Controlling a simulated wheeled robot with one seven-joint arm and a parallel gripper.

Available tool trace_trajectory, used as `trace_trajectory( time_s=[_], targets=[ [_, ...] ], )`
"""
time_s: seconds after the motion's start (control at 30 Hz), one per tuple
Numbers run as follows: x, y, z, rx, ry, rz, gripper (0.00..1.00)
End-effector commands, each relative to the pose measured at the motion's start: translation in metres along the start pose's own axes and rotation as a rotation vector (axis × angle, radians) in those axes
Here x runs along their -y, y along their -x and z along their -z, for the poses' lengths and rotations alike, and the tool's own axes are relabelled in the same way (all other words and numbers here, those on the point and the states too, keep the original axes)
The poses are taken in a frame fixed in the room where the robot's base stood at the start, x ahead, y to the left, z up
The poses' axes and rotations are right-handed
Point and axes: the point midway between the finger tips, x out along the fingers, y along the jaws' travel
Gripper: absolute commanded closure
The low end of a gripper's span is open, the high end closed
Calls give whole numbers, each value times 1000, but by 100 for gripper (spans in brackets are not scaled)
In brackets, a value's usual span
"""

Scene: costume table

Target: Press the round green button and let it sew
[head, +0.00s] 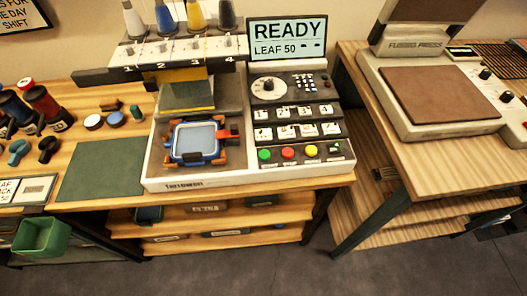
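The round green button (264,154) is the leftmost of a row of coloured buttons at the front of the embroidery machine's control panel. The machine (215,181) stands on the wooden table. Its screen (288,40) reads "READY" and "LEAF 50". A blue and orange hoop (196,140) with pale fabric sits on the machine bed below the needle heads, with a red clip on its right side. My gripper does not show in the head view.
A press with a brown plate (438,95) stands on the right table, across a gap. Thread spools (42,100) and a green mat (102,169) lie left. A green bin (41,237) hangs at the front left.

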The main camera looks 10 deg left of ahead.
Motion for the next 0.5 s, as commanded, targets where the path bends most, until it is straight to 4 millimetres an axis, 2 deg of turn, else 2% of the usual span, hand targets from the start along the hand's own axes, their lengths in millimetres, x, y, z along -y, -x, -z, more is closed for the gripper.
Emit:
trace_trajectory(
  time_s=[0.03, 0.4, 0.5],
  targets=[
    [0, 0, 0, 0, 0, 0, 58],
    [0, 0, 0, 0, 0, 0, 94],
    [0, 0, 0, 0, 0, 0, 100]
  ],
)
